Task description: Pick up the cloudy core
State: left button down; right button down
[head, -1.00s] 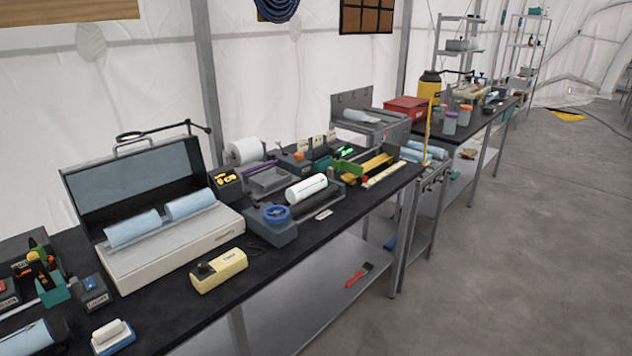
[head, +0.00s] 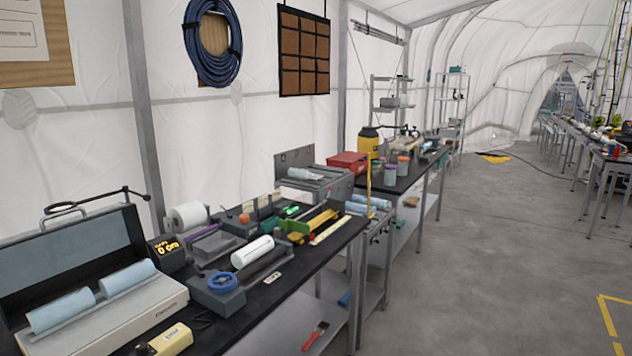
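Several cylinders that look like cores are in the head view. A plain white one (head: 252,252) lies on a dark cradle in the middle of the near bench. Two pale blue ones, a left one (head: 61,310) and a right one (head: 128,278), lie end to end on the open light-grey case (head: 150,311). Another pale one (head: 303,174) rests on a metal unit farther back, with more light-blue ones (head: 366,201) beyond the bench's far end. I cannot tell for sure which is the cloudy core. Neither of my grippers is in view.
The black bench (head: 285,299) also holds a blue-ringed grey device (head: 219,290), a small display reading 0 cm (head: 168,248), a white roll (head: 188,216) and a yellow box (head: 167,341). A red-handled brush (head: 316,336) lies on the lower shelf. The grey floor (head: 490,260) at right is open.

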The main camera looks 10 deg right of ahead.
aim_at(245, 255)
jog(key=i+l+u, duration=0.15)
jog(key=i+l, duration=0.2)
jog(key=i+l+u, duration=0.15)
jog(key=i+l, duration=0.15)
jog(key=l, duration=0.25)
